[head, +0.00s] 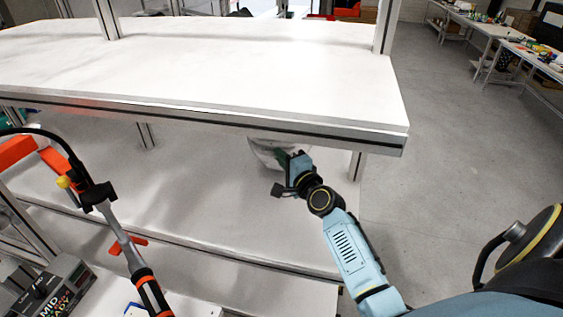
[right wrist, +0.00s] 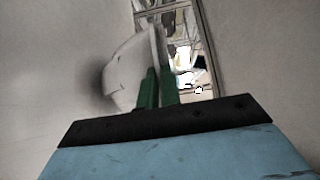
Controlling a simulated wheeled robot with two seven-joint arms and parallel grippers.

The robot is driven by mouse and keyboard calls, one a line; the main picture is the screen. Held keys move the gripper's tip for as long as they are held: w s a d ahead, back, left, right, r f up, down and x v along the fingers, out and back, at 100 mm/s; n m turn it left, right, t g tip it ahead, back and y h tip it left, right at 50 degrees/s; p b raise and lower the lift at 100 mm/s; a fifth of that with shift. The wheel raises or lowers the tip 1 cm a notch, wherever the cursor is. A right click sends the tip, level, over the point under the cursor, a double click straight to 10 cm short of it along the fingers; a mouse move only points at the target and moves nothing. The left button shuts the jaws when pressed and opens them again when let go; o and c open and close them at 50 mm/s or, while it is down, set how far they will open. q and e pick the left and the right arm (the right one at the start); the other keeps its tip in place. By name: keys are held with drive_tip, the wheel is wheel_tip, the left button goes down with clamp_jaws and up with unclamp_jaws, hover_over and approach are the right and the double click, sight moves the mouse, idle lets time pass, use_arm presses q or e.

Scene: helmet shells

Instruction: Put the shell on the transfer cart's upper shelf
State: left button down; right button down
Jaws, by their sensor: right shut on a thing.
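A whitish helmet shell (head: 264,150) is over the lower white shelf (head: 190,205), just under the front edge of the upper white shelf (head: 200,75), which hides its top. My right gripper (head: 292,163) is shut on the shell at its right side. In the right wrist view the green fingers (right wrist: 157,90) close on the rim of the pale shell (right wrist: 127,72). Whether the shell touches the lower shelf is unclear. The upper shelf's visible surface is bare. No wheels show, so I cannot tell whether this unit is the transfer cart. My left gripper is out of view.
The upper shelf's front rail (head: 215,121) and a metal post (head: 357,165) are close to the right gripper. An orange and grey jointed tool (head: 127,250) stands at the left beside a control box (head: 58,290). Grey floor (head: 460,130) is clear to the right.

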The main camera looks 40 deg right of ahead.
drive_tip(key=shift+w, duration=0.1)
drive_tip(key=shift+f, duration=0.1)
drive_tip(key=shift+f, duration=0.15)
drive_tip(key=c, duration=1.6)
unclamp_jaws()
drive_tip(key=s+a+b, duration=0.1)
drive_tip(key=s, duration=1.1)
